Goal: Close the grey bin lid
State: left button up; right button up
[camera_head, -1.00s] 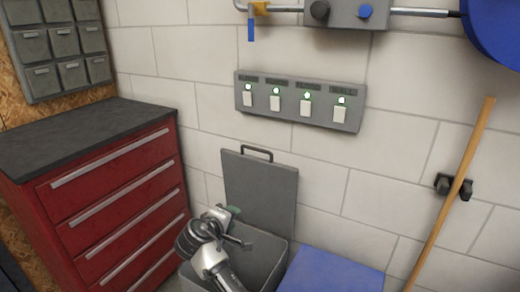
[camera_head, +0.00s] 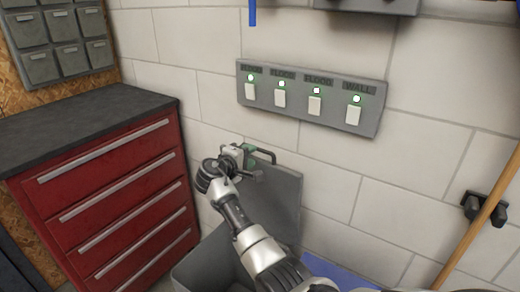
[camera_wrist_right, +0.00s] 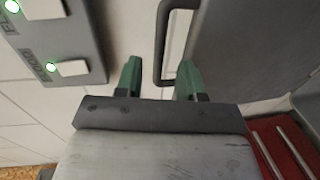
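The grey bin lid (camera_head: 282,200) stands raised against the white wall, behind the grey bin (camera_head: 203,262). Its dark handle (camera_head: 262,151) is at the top edge. My right gripper (camera_head: 252,160) is at the upper left of the lid, close to the handle. In the right wrist view, its two green fingers (camera_wrist_right: 160,72) are apart, and the handle bar (camera_wrist_right: 164,42) shows in the gap between them. I cannot tell whether the fingers touch it. The lid (camera_wrist_right: 235,45) is on the right there. My right arm hides part of the bin and lid. My left gripper is not in view.
A red drawer cabinet (camera_head: 118,195) with a dark top stands left of the bin. A switch panel (camera_head: 312,97) is on the wall above the lid. A blue surface (camera_head: 345,273) is right of the bin. A wooden pole (camera_head: 482,222) leans at the right.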

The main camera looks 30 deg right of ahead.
jog(key=x, duration=0.6)
grip_shut()
